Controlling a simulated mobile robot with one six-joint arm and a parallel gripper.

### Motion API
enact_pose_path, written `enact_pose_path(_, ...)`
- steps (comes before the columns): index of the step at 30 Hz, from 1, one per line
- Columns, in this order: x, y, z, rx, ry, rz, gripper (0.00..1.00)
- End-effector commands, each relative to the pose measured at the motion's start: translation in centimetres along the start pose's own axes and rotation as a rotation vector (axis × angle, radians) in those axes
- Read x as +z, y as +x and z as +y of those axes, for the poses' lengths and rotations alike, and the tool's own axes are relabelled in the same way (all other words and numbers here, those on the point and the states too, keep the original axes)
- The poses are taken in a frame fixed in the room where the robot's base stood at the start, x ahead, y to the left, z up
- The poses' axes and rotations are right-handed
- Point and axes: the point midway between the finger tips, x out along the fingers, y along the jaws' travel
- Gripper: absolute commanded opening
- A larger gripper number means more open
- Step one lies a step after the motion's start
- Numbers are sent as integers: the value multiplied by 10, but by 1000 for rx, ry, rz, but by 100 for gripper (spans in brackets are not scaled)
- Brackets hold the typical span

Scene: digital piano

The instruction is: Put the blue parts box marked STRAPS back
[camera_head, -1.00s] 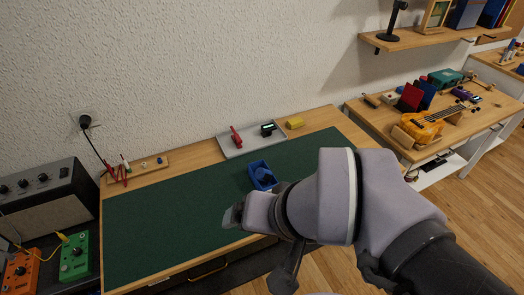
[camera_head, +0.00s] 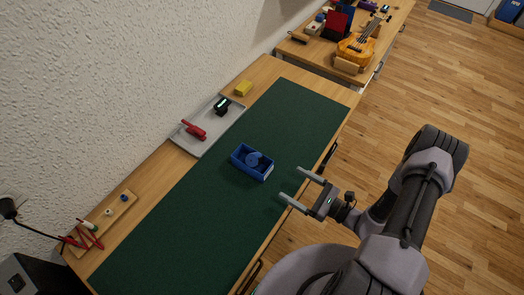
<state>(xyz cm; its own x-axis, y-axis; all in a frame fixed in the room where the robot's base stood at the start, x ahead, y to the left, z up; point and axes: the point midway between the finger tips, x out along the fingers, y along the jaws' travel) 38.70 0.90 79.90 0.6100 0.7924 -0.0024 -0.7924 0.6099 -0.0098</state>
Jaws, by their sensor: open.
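The blue parts box (camera_head: 240,171) sits on the green mat of the near bench, in the middle of the picture. It is open at the top, with a rolled blue thing (camera_head: 255,159) inside and a small pale patch on its right end. I cannot read any marking on it. My gripper (camera_head: 295,188) is open and empty, to the right of the box and apart from it. Its two fingers point left, over the mat's front edge.
A grey tray (camera_head: 186,148) with a red tool (camera_head: 193,130) and a small dark device stands behind the box. A yellow block (camera_head: 243,88) lies beyond it. A wooden tool rack (camera_head: 104,220) is at left. The green mat (camera_head: 170,243) is otherwise clear.

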Motion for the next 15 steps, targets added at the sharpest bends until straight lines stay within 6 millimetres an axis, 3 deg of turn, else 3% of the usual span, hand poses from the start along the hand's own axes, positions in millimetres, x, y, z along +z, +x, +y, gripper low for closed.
enact_pose_path(2, -5, 10, 1, -10, 9, -2, 87)
enact_pose_path(9, -6, 75, 3, -2, 7, -2, 87)
enact_pose_path(15, -5, 112, 2, -4, 6, -1, 87)
